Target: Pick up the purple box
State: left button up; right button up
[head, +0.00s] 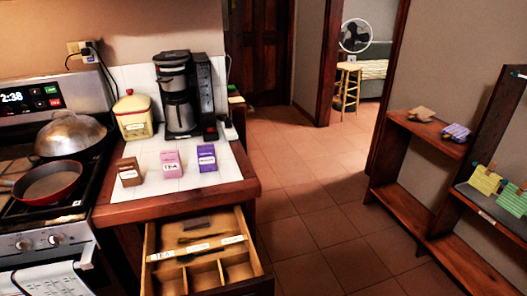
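The purple box (207,158) stands upright on the white tiled counter top, near its front right part. It has a pale label on its front. A pink box (171,164) marked TEA stands to its left, with a small gap between them. A brown box (129,171) stands farther left. Nothing touches or covers the purple box. Neither of my grippers shows in the head view.
An open drawer (200,247) with dividers juts out below the counter. A coffee maker (185,95) and a cream canister (133,115) stand behind the boxes. The stove with a red pan (50,182) is at left. Tiled floor (315,215) is clear; shelves (423,130) stand right.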

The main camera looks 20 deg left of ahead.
aim_at(206, 154)
jog(key=i+l+z, duration=0.25)
jog(key=i+z, duration=0.2)
jog(key=i+l+z, duration=0.1)
jog(key=i+z, duration=0.35)
jog(key=i+u, duration=0.5)
jog(key=i+l+u, duration=0.25)
jog(key=i+u, duration=0.4)
jog(key=u, duration=0.25)
jog(key=i+l+u, duration=0.15)
jog(key=u, duration=0.3)
jog(key=i+l+u, duration=0.2)
jog(key=u, duration=0.2)
jog(key=i+l+u, duration=0.1)
jog(key=u, duration=0.35)
jog(key=i+l+u, duration=0.2)
jog(key=u, duration=0.3)
jog(key=i+l+u, duration=0.15)
jog(key=u, duration=0.3)
jog(key=l+u, duration=0.3)
jog(key=u, duration=0.15)
jog(key=i+l+u, duration=0.1)
jog(key=l+u, duration=0.2)
jog(key=u, duration=0.2)
